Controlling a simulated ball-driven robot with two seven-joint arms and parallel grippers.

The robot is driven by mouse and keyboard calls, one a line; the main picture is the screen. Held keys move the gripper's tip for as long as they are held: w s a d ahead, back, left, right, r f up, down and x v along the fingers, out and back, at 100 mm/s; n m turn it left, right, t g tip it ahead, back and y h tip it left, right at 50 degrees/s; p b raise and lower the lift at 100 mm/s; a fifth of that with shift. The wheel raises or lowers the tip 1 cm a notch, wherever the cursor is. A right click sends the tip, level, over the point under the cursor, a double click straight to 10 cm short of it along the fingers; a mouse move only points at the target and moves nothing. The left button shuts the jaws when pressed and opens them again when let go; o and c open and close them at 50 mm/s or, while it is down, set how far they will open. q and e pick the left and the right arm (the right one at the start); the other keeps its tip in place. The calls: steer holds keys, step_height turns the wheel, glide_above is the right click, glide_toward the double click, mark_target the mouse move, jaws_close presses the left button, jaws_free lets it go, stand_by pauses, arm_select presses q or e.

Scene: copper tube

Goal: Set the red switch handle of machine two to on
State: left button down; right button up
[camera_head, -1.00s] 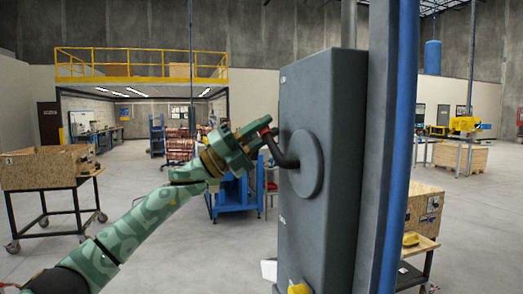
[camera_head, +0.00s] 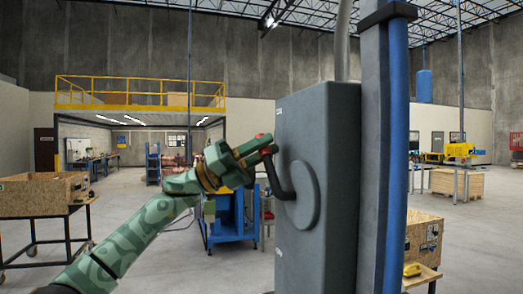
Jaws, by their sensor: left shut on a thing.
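A tall grey switch box (camera_head: 335,150) stands right of centre on a post, with a round grey disc (camera_head: 307,200) on its side. A black bent lever (camera_head: 277,180) comes out from the disc and slopes up to the left, ending in the red switch handle (camera_head: 267,136). My left gripper (camera_head: 263,148) is shut on the red handle and hides most of it. Small marks sit near the top and bottom of the box's side, too small to read. My right gripper is not in view.
A blue pipe (camera_head: 397,150) runs up the post right of the box. A blue cart (camera_head: 235,222) stands behind my gripper. A wooden crate on a wheeled table (camera_head: 40,197) is at left, and another wooden crate (camera_head: 424,237) is at right. Open floor lies between.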

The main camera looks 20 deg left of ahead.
arm_select(q)
steer(key=shift+r, duration=0.2)
steer(key=c, duration=1.3)
jaws_free()
steer(key=shift+o, duration=0.3)
steer(key=shift+d+f, duration=0.1)
steer(key=shift+a+f, duration=0.3)
steer(key=shift+a, duration=0.15)
steer(key=b+v, duration=0.4)
steer(key=v, duration=1.1)
steer(key=shift+a+b, duration=0.15)
steer(key=shift+b, duration=0.15)
steer(key=shift+s, duration=0.1)
